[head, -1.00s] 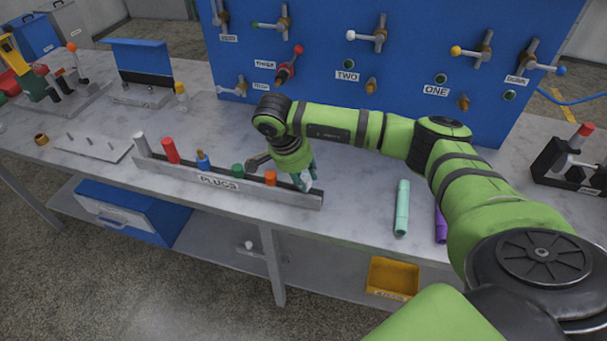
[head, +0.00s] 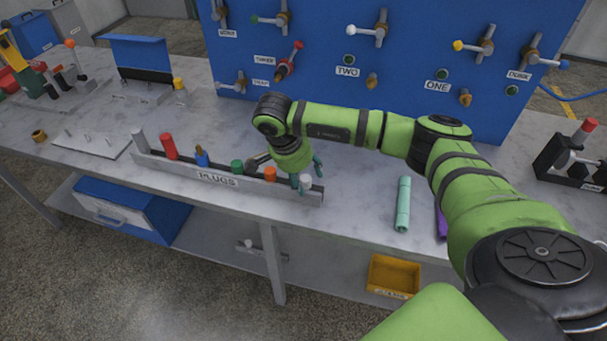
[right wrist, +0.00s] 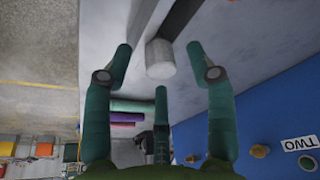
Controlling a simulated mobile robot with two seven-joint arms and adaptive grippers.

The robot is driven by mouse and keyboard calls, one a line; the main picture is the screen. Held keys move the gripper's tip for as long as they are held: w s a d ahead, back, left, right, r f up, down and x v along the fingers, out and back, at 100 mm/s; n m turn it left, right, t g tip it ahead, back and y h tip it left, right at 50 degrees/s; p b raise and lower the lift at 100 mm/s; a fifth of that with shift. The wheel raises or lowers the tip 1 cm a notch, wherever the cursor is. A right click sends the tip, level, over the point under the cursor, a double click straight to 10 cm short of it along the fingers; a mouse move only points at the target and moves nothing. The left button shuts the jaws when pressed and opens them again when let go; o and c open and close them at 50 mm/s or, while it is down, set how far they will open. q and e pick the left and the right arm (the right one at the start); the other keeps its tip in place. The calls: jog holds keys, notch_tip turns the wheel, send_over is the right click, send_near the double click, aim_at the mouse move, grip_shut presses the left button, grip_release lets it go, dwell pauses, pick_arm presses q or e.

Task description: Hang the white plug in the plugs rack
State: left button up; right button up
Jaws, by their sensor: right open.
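The white plug (head: 305,183) stands at the right end of the long grey plugs rack (head: 217,180), which has a "PLUGS" label. My right gripper (head: 307,171) is open at that end of the rack, its teal fingers spread around the plug. In the right wrist view the white plug (right wrist: 160,60) sits between the spread fingertips, apart from them, with the rack edge (right wrist: 178,18) beside it. Whether its lower end is fully seated cannot be told. My left gripper is not in view.
The rack also holds a light grey plug (head: 138,141), a red plug (head: 169,147), a blue plug (head: 202,158), a green plug (head: 237,166) and an orange plug (head: 270,174). A mint cylinder (head: 403,205) lies to the right. A blue valve panel (head: 410,50) stands behind.

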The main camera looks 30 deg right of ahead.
jog(key=v, duration=1.2)
